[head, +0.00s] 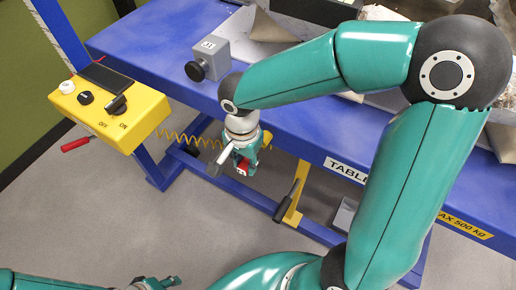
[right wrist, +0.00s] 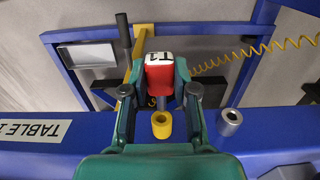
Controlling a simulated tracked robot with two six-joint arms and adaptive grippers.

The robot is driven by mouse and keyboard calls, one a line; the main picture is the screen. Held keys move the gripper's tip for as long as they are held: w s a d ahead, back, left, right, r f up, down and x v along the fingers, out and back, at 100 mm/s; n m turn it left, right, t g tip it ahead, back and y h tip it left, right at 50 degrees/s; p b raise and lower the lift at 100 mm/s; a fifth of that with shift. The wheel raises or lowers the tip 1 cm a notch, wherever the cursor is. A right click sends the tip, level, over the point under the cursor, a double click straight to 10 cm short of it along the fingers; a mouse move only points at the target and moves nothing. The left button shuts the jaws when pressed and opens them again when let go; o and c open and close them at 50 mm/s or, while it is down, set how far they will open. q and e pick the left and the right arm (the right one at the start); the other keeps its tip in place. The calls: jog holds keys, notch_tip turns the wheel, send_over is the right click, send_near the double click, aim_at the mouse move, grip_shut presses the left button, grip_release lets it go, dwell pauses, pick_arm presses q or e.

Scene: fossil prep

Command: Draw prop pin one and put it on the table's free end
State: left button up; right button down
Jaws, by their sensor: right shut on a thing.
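A grey block with a black knob (head: 208,58) stands on the table. A yellow control box (head: 110,108) is at the left, with a coiled yellow cord (head: 185,138). An empty grey bushing (right wrist: 229,120) sits beside the yellow one.

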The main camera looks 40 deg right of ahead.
jog(key=shift+s+a+b, duration=0.15)
jog(key=shift+s+a, duration=0.1)
jog(key=shift+a, duration=0.3)
jog(key=shift+s+a+b, duration=0.15)
jog(key=shift+s+a, duration=0.1)
jog(key=shift+a, duration=0.3)
dwell(0.3)
